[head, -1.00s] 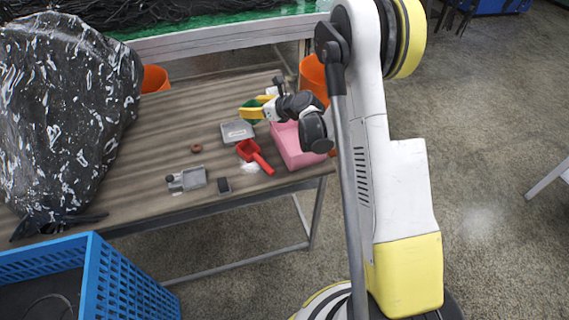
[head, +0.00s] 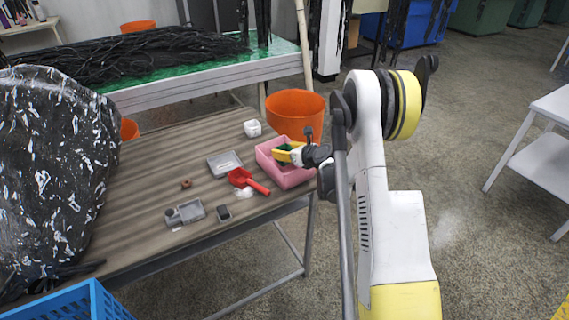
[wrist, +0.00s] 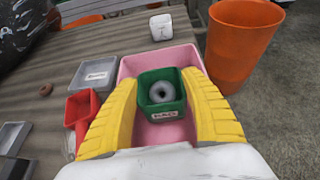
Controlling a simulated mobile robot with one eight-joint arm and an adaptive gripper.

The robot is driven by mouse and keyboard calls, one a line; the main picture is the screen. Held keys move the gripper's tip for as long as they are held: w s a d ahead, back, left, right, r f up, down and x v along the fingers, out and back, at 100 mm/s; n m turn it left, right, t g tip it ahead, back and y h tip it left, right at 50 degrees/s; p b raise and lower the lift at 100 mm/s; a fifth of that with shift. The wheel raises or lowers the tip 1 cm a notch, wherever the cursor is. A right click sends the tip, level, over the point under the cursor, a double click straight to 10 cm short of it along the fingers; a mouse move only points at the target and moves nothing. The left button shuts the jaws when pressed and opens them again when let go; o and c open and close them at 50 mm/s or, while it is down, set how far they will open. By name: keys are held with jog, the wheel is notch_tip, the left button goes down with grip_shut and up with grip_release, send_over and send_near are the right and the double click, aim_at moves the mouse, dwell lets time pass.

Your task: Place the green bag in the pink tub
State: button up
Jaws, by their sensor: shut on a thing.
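The green bag (wrist: 161,92) looks like a small square open-topped green container with a white label and a grey ring inside. My gripper (wrist: 158,82) has its yellow fingers on either side of it, shut on it. The pink tub (wrist: 190,55) surrounds it in the wrist view; I cannot tell whether the bag touches the tub's floor. In the head view my gripper (head: 290,155) is over the pink tub (head: 290,178) on the table's right edge, and only a little of the green bag (head: 285,147) shows.
A red scoop (head: 247,180) and a grey tray (head: 225,163) lie left of the tub. A white cup (head: 252,128) and an orange bucket (head: 296,110) are behind it. A large black bag (head: 55,165) fills the table's left side.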

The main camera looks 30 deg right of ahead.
jog(key=shift+f+b, duration=0.65)
jog(key=shift+f, duration=1.05)
jog(key=shift+f, duration=0.2)
jog(key=o, duration=1)
jog(key=shift+o, duration=0.2)
jog(key=shift+r, duration=0.1)
